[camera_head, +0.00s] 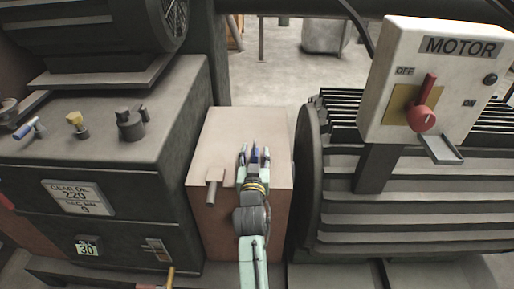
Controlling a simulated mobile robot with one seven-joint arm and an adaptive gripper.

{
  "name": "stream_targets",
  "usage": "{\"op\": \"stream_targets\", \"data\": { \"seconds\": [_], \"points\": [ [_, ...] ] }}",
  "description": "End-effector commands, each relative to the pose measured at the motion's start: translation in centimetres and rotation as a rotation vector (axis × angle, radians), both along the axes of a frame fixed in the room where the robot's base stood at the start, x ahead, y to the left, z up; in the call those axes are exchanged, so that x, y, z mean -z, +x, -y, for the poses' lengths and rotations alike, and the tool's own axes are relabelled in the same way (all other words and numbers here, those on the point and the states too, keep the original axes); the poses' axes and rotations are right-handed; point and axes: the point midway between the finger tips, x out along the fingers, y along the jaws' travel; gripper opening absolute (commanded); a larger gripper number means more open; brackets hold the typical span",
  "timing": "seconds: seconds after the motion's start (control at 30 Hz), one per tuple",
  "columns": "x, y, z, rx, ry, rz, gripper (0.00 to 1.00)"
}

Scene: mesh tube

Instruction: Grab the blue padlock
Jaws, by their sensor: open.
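My gripper (255,152) is over the pale top of the box in the middle of the view, its fingers pointing away toward the back. Its two fingers stand apart, so it is open. A small dark blue thing (254,159) shows between or just beyond the fingers. It is probably the blue padlock, but it is too small and too covered by my gripper to be sure. I cannot tell whether the fingers touch it.
The pinkish box (225,130) has a small grey fitting (214,178) left of my gripper. A dark gear-oil cabinet (110,205) with a blue-handled part (28,128) stands left. A ribbed motor (420,220) with a switch box (432,80) stands close on the right.

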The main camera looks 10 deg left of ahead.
Motion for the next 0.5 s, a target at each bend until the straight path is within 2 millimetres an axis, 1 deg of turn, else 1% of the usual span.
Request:
{"op": "stream_targets", "data": {
  "seconds": [0.27, 0.5],
  "points": [
    [0.04, -0.1, -0.03, 0.0, 0.0, -0.001, 0.43],
    [0.05, -0.09, -0.03, 0.0, 0.0, -0.001, 0.27]
  ]
}}
